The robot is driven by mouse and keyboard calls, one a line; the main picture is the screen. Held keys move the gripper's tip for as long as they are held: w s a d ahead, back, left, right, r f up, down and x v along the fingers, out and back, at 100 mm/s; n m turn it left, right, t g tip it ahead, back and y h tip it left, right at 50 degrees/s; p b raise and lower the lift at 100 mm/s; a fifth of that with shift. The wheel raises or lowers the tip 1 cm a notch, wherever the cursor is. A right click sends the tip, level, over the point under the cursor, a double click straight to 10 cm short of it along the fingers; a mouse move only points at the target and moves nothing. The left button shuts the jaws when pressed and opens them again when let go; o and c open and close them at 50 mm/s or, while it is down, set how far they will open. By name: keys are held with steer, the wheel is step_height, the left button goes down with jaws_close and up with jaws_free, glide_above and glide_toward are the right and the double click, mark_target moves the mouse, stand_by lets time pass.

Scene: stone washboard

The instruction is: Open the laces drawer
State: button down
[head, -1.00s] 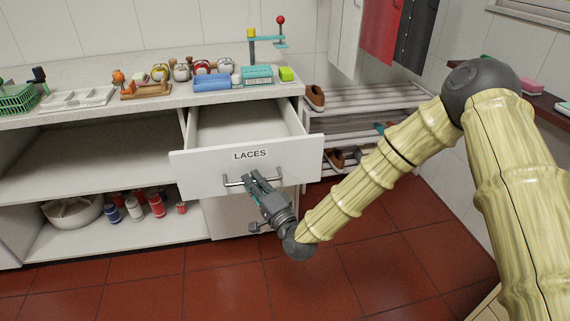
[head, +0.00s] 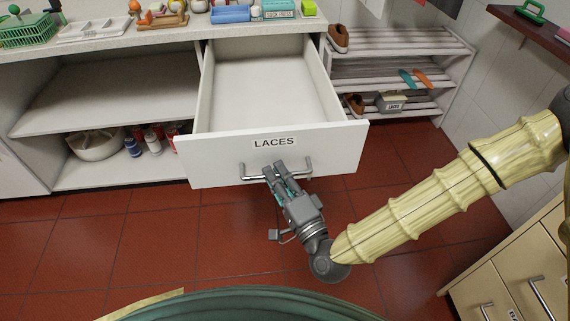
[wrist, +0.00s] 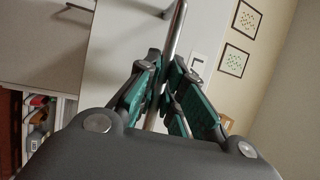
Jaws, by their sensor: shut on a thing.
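The white laces drawer (head: 270,158), marked LACES on its front, is pulled well out from under the counter. Its inside looks empty. A metal bar handle (head: 250,174) runs across its front. My gripper (head: 274,172) is shut on the handle near its middle, reaching up from the lower right. In the wrist view the handle (wrist: 176,32) passes between the green-padded fingers (wrist: 166,95), with the drawer front (wrist: 120,60) behind them.
A white counter (head: 100,38) carries a green basket (head: 28,30) and several small things. A shoe rack (head: 400,70) stands right of the drawer. A wooden cabinet (head: 520,270) with handles is at the lower right. Red tiled floor (head: 120,230) is clear before the drawer.

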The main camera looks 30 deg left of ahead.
steer(key=c, duration=1.5)
jaws_free()
steer(key=v, duration=1.2)
steer(key=shift+s, duration=0.15)
